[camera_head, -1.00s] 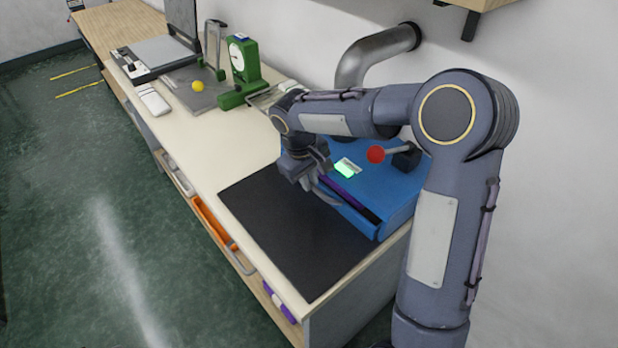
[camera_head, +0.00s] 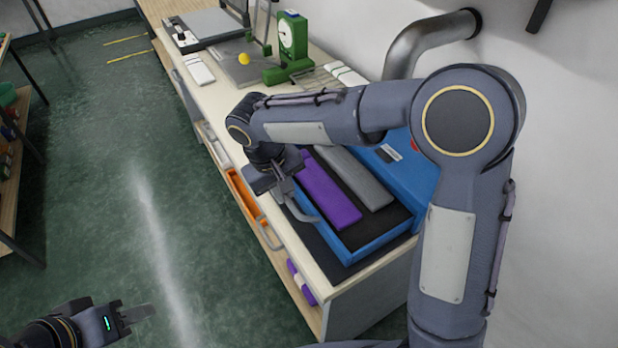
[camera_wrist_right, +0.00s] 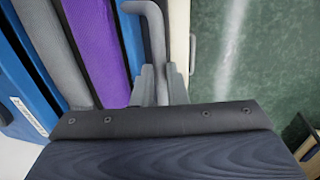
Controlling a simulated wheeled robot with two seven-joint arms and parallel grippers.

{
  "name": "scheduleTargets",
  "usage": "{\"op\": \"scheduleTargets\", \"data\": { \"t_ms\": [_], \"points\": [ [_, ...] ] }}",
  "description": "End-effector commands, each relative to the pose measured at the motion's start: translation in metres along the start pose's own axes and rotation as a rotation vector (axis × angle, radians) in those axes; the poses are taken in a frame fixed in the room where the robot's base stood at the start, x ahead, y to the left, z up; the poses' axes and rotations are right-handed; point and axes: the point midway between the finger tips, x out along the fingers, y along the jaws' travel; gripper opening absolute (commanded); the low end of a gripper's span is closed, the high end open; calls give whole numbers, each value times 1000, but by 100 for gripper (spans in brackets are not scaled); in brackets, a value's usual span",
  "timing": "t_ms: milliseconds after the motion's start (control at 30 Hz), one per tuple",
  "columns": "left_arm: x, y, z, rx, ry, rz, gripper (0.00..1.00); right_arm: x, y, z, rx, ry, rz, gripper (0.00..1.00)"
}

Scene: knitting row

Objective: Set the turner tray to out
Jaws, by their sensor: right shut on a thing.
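The turner tray (camera_head: 378,243) is a blue-edged drawer with a dark bed, holding a purple bar (camera_head: 328,192) and a grey bar (camera_head: 358,178). It stands out from the blue turner (camera_head: 412,172), over the black mat. My right gripper (camera_head: 284,193) is at the tray's front edge. In the right wrist view its fingers (camera_wrist_right: 160,86) are shut on the grey tray handle (camera_wrist_right: 155,32). My arm hides part of the turner. My left gripper (camera_head: 137,314) is low at the left, over the floor, away from the tray; its jaw opening is unclear.
A green dial gauge (camera_head: 291,38), a yellow ball (camera_head: 244,58) and a white pad (camera_head: 199,71) are farther along the bench. An orange drawer (camera_head: 242,193) is in the bench front. A metal pipe (camera_head: 430,42) comes from the wall. The floor is open at left.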

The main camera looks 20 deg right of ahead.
Motion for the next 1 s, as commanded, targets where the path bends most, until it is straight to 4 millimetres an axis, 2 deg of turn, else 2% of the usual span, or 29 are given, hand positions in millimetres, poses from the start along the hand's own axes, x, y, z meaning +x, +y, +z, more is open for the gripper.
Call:
{"op": "scheduleTargets", "data": {
  "t_ms": [100,300,800,833,1000],
  "points": [
    [0,0,0,0,0,0,36,-4,-20,0,-3,1,0,0],
    [0,0,0,0,0,0,36,-8,-39,-1,-1,2,-1,0],
    [0,0,0,0,0,0,36,-10,-48,0,-1,2,-6,0],
    [0,0,0,0,0,0,36,-10,-48,0,-2,2,-7,15],
    [0,0,0,0,0,0,36,-10,-47,0,-2,2,-5,34]
  ]
}}
